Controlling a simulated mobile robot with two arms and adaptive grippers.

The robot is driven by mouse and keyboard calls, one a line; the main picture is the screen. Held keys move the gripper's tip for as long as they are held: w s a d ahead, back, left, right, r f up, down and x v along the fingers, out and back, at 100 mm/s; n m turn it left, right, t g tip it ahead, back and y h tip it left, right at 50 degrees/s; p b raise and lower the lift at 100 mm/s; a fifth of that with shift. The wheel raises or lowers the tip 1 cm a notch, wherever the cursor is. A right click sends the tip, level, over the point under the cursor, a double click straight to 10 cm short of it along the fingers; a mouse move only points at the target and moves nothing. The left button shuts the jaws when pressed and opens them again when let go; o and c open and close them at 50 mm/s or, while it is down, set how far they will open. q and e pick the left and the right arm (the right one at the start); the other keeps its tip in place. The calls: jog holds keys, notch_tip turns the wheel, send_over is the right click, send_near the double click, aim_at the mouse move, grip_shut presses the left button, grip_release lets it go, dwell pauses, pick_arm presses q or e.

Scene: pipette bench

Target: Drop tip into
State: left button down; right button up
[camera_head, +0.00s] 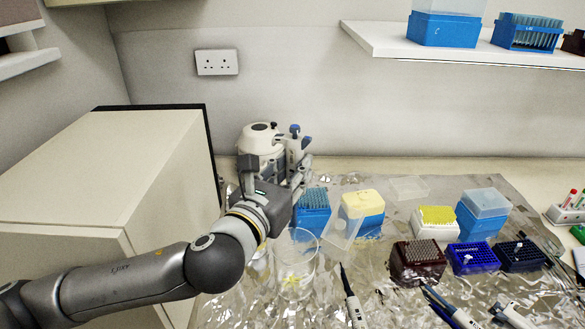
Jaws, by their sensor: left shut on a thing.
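My left gripper (285,180) is shut on a white pipette (294,150) with a blue top, held up near the back of the bench. The arm and hand hide the pipette's lower end, so I cannot tell whether a tip is on it. A clear glass beaker (307,268) stands below and in front of the hand, with some yellow tips (292,281) at its bottom. My right gripper is not in view.
A blue tip rack (312,222), a yellow-topped box (362,205) and more racks (418,262) stand on the foil-covered bench (380,283). Several pipettes lie in front, one (353,306) near the beaker. A white device (259,139) stands behind the hand. A cream cabinet (120,170) is at left.

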pick_arm(q)
jog(key=shift+f+b, duration=0.55)
jog(key=shift+f, duration=0.35)
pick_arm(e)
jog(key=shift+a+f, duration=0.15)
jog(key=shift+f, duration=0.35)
pick_arm(q)
jog(key=shift+f, duration=0.55)
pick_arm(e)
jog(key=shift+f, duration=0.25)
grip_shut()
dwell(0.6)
